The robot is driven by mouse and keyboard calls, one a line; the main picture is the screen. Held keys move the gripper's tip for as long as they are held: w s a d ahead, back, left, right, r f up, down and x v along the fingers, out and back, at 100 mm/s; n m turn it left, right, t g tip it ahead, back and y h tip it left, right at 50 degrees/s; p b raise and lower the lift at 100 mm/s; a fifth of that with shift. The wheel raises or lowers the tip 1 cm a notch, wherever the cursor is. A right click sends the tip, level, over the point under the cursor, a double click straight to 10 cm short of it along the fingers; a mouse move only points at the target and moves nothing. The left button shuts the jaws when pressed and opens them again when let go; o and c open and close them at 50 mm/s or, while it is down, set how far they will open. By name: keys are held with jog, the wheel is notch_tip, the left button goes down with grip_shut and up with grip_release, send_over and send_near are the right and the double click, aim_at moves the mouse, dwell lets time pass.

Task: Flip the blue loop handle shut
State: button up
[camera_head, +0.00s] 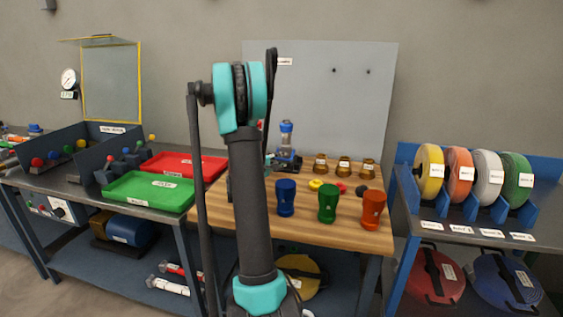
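I cannot make out a blue loop handle for sure. A blue upright device (286,140) with a dark base stands at the back of the wooden tabletop (345,233), just right of my arm. Any loop on it is too small to tell. My arm, dark with teal joints, rises through the middle of the view and hides part of the bench. My gripper is not clearly seen; small dark and teal bits show beside the arm at bench height, but I cannot tell what they are.
Blue (286,198), green (327,203) and orange (373,209) cups stand along the front of the wooden top. Several brass-coloured cups (343,167) stand behind. Red (180,162) and green (148,193) trays lie left. Coloured reels (486,177) stand in a blue rack right.

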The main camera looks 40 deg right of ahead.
jog(key=shift+w+d, duration=0.1)
jog(key=shift+d, duration=0.15)
grip_shut()
dwell(0.3)
